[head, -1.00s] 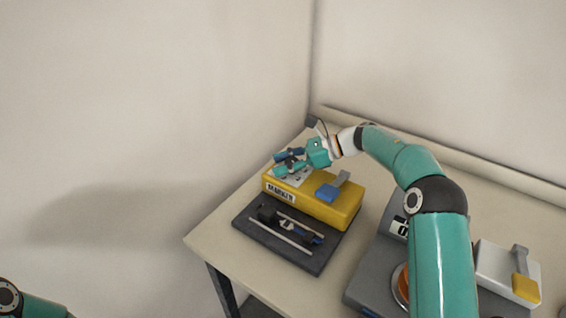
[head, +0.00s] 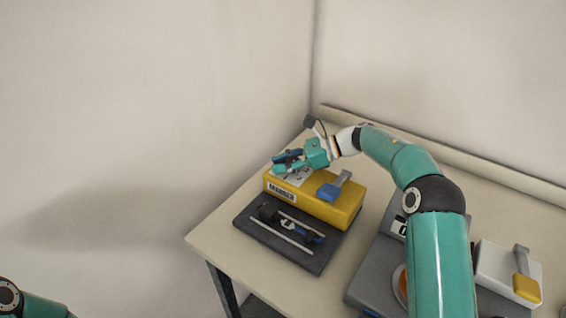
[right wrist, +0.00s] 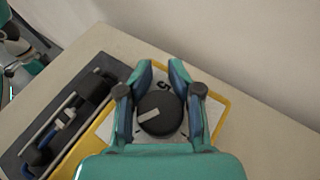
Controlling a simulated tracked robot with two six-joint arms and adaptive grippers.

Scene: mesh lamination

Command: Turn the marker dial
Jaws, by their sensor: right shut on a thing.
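The marker dial (right wrist: 158,115) is a round black knob with a pale pointer bar, on a white scale plate (right wrist: 226,123) on top of the yellow marker box (head: 350,207). In the right wrist view its pointer slants between lower left and upper right, and a "5" shows above it. My right gripper (right wrist: 160,92) is shut on the dial, one finger on each side. In the head view my right gripper (head: 289,163) hides the dial. My left gripper is not in view; only part of my left arm shows at the lower left.
The box has a blue-ended lever (head: 330,192) on its right top. A dark tray (head: 307,265) with rods and a black-blue tool lies in front. A grey machine (head: 372,272) and a white box with a yellow-ended lever (head: 502,268) stand to the right. The table's left edge is near.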

